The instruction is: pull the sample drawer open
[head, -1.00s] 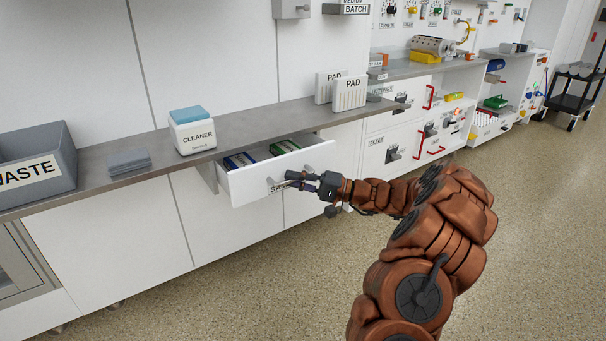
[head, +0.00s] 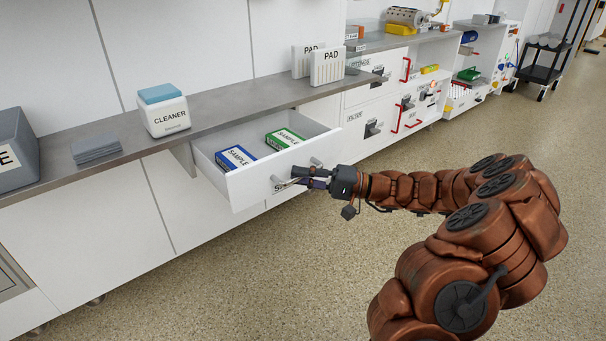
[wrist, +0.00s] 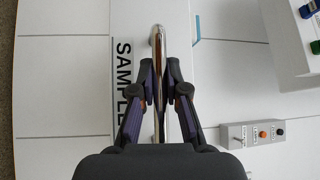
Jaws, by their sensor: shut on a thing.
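The white sample drawer (head: 240,183) stands out from under the grey counter, with its inside visible in the head view. A blue SAMPLE box (head: 236,158) and a green SAMPLE box (head: 285,139) lie in it, apart. My gripper (head: 303,177) is at the drawer front, shut on the metal bar handle (head: 316,162). In the wrist view the handle (wrist: 157,45) runs between the two fingers of my gripper (wrist: 160,90). The SAMPLE label (wrist: 124,82) on the drawer front shows beside the handle, partly hidden by a finger.
On the counter (head: 215,103) stand a CLEANER tub (head: 163,110), a stack of grey cloths (head: 96,149), a grey bin (head: 15,150) and two PAD boxes (head: 327,67). Red-handled drawers (head: 405,70) are further right. The speckled floor (head: 290,275) before the drawer is clear.

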